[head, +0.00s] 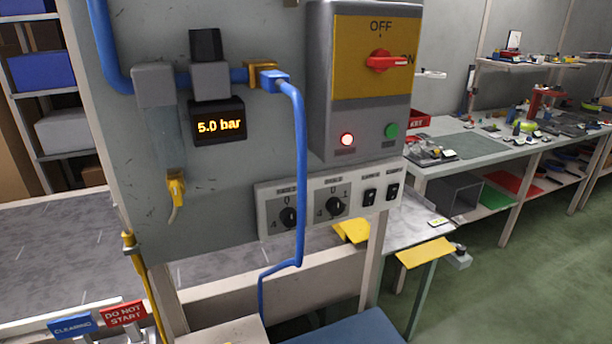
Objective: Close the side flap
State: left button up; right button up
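No part that I can clearly identify as the side flap shows in the head view. A yellow plate (425,252) is tilted at the lower middle right, beside a table leg. A smaller yellow piece (352,231) shows just below the switch strip. I cannot tell whether either one is the flap. Neither of my grippers is in view.
A blue hose (299,170) hangs in front. Workbenches (480,150) stand right; green floor (520,290) is clear.

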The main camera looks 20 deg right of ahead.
aim_at(413, 258)
jog(key=l+z, duration=0.85)
jog(key=l+u, duration=0.15)
jog(key=l, duration=0.95)
jog(key=l+u, duration=0.2)
jog(key=l, duration=0.85)
jog(key=k, duration=0.05)
